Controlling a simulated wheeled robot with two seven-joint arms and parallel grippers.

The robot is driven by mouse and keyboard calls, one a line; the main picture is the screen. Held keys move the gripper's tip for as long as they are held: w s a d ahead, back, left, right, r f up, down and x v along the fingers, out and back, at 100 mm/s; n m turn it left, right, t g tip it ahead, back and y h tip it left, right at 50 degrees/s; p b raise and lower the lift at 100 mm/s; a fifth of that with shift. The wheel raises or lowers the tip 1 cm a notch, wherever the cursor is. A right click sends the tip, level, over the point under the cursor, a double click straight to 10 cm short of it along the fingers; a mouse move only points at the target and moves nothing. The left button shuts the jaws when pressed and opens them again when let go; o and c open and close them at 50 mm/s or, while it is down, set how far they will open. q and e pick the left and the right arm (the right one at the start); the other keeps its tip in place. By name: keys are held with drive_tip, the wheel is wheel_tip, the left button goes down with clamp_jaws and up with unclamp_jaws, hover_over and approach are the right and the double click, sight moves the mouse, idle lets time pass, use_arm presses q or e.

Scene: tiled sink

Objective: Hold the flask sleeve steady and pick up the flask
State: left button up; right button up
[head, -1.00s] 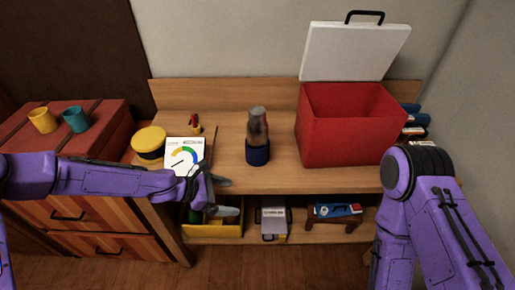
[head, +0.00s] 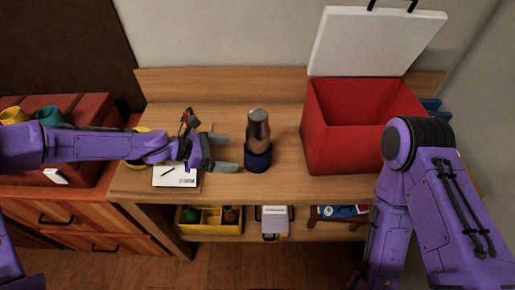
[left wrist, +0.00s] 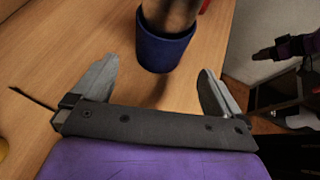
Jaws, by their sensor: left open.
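The flask (head: 258,128) stands upright on the wooden bench, a grey metal top over a brownish body. Its lower part sits inside the dark blue sleeve (head: 257,157). My left gripper (head: 231,154) is open and empty, just left of the sleeve, with its fingers pointing at it. In the left wrist view the sleeve (left wrist: 164,52) and the flask's lower part (left wrist: 170,14) are ahead of the open fingers, slightly beyond their tips. My right arm stands at the right of the head view; its gripper is out of view.
A red box (head: 350,140) with a raised white lid (head: 375,42) stands right of the flask. A white card (head: 176,178) lies beneath my left arm. A yellow tray (head: 210,228) is on the lower shelf. The bench between sleeve and red box is clear.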

sight(250, 156)
use_arm(q)
drive_tip(key=shift+d+f, duration=0.15)
drive_tip(key=shift+f, duration=0.1)
drive_tip(key=b+x, duration=0.6)
drive_tip(key=x, duration=0.2)
drive_tip(key=shift+d+b, duration=0.15)
drive_tip(key=shift+b, duration=0.2)
drive_tip(key=shift+x, duration=0.8)
drive_tip(key=shift+r, duration=0.15)
drive_tip(key=shift+c, duration=0.3)
drive_tip(key=c, duration=0.5)
drive_tip(key=shift+o, duration=0.2)
